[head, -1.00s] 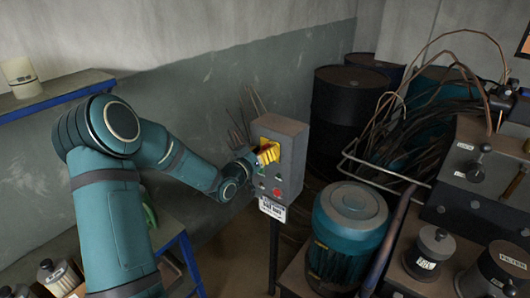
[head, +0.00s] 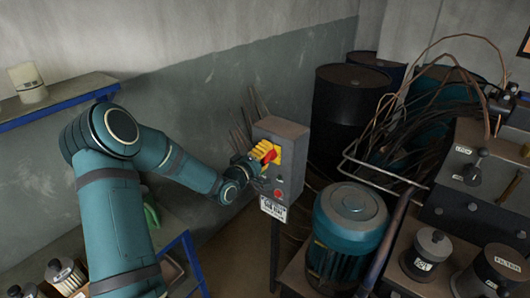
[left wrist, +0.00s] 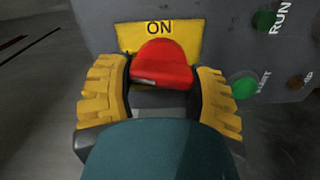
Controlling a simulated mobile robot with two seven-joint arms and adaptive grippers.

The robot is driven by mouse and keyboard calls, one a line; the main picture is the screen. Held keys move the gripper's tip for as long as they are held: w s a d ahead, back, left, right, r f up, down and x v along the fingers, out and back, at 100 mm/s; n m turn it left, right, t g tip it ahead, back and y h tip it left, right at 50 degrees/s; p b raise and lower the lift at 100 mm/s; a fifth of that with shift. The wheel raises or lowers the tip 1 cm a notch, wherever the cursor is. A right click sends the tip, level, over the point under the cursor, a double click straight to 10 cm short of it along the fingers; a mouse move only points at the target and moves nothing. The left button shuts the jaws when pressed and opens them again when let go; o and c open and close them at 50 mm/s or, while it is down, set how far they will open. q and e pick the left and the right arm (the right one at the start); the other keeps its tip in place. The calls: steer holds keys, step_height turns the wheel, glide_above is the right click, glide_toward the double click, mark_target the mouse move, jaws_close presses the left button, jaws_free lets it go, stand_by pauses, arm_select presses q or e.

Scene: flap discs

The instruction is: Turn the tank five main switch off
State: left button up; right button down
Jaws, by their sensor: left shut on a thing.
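A grey control box (head: 293,150) stands on a post, with a yellow switch plate on its front. The red switch handle (head: 269,157) sits on that plate. In the left wrist view the red handle (left wrist: 163,62) lies between my yellow finger pads, below the word ON on the yellow plate (left wrist: 128,38). My left gripper (head: 258,158) is at the box front and shut on the handle. Part of the handle is hidden behind the gripper body. My right gripper is out of view.
A teal motor (head: 350,220) stands right of the post, and dark drums (head: 345,110) stand behind. A blue-edged shelf (head: 60,113) is at the left wall.

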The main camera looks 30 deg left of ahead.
arm_select(q)
steer(key=shift+f+n+p, duration=0.15)
steer(key=shift+n+p, duration=0.25)
steer(key=shift+n, duration=0.8)
steer(key=o, duration=1.2)
steer(key=s, duration=0.8)
steer(key=s+a, duration=0.1)
steer(key=s, duration=0.3)
